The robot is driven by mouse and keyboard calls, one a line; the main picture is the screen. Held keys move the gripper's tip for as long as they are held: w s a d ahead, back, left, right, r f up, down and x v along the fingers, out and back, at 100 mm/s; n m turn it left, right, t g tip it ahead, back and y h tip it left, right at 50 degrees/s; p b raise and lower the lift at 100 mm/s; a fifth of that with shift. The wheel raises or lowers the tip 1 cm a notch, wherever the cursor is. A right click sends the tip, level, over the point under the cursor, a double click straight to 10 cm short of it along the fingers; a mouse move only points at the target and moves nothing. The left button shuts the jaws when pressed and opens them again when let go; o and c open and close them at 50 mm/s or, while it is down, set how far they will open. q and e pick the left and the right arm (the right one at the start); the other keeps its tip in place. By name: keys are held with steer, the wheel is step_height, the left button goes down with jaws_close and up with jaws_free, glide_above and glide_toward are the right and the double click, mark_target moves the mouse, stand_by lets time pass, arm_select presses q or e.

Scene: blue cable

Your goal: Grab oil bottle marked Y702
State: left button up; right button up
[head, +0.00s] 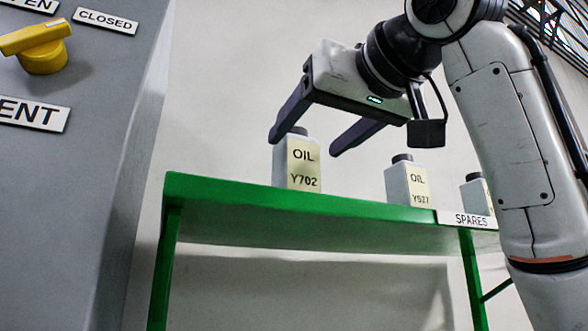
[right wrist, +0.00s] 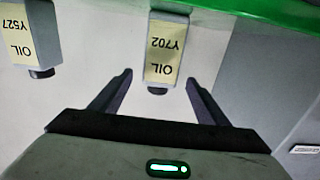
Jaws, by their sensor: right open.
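The oil bottle marked Y702 (head: 298,163) is grey with a dark cap and a yellow label. It stands upright near the left end of the green shelf (head: 300,203). My right gripper (head: 302,144) is open, with its two dark fingers reaching toward the bottle from above and behind in the head view. In the right wrist view the Y702 bottle (right wrist: 165,52) appears upside down, centred ahead of the open fingers (right wrist: 160,75), with its cap near the gap between the tips. The fingers do not grip it. My left gripper is not in view.
A second oil bottle, labelled Y527 (head: 407,183), stands to the right on the shelf, and another bottle (head: 477,194) is partly hidden by my right arm. A SPARES sign (head: 466,219) is on the shelf edge. A grey cabinet (head: 75,170) with a yellow knob (head: 40,48) stands at left.

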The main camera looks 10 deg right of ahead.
mark_target(303, 142)
steer(key=shift+w, duration=0.45)
steer(key=w, duration=0.1)
steer(key=w+p, duration=0.1)
steer(key=w, duration=0.1)
steer(key=w+a+p, duration=0.1)
steer(key=w, duration=0.1)
steer(key=shift+r, duration=0.25)
steer(key=shift+w+a, duration=0.1)
steer(key=c, duration=1.4)
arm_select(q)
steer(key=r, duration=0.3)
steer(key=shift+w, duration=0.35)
